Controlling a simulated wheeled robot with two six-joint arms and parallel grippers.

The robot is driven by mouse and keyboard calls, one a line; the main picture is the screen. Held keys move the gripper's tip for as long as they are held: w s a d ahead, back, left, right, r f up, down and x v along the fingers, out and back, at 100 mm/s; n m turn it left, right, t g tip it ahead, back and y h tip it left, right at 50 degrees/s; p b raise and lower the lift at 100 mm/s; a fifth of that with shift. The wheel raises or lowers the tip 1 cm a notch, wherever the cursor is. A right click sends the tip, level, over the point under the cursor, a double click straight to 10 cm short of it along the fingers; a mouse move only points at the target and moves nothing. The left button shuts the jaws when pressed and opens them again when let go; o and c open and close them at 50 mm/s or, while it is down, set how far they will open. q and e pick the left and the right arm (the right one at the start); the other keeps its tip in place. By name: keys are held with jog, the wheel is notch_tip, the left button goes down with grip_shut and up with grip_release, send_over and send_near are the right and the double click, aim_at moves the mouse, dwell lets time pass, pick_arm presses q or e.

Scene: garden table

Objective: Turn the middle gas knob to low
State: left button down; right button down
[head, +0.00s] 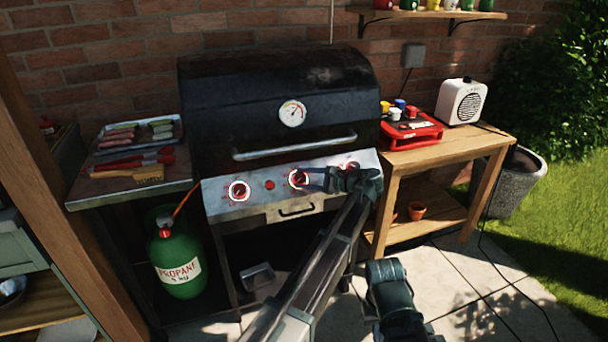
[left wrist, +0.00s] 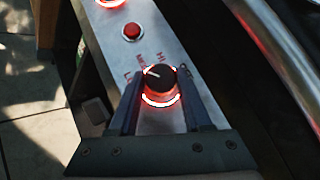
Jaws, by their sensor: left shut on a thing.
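The middle gas knob (head: 298,178) is on the grill's steel front panel, ringed by a red-white glow. It also shows in the left wrist view, a dark round knob (left wrist: 160,82) with a white pointer line toward the upper left, about at the MED mark. LO lies to its left, HI above, OFF to the right. My left gripper (head: 311,180) reaches it from the right. In the left wrist view the gripper's fingers (left wrist: 161,95) stand on both sides of the knob, shut on it. Part of my right arm shows at the bottom of the head view; no fingers show there.
The left knob (head: 238,190) and a red button (head: 269,185) are on the same panel. The right knob (head: 351,167) is partly hidden behind my left wrist. The lid handle (head: 295,147) is above. A propane bottle (head: 179,262) stands below left, a wooden table (head: 450,150) right.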

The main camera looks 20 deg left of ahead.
pick_arm(q)
jog(key=shift+w+r+n+g+p, duration=0.15)
jog(key=shift+n+g+p, duration=0.4)
jog(key=shift+n, duration=0.35)
jog(key=shift+h, duration=0.3)
jog(key=shift+c, duration=1.8)
grip_release()
jog(key=p+v, duration=0.2)
jog(key=v, duration=0.5)
jog(key=shift+d+p, duration=0.25)
jog(key=shift+p, duration=0.05)
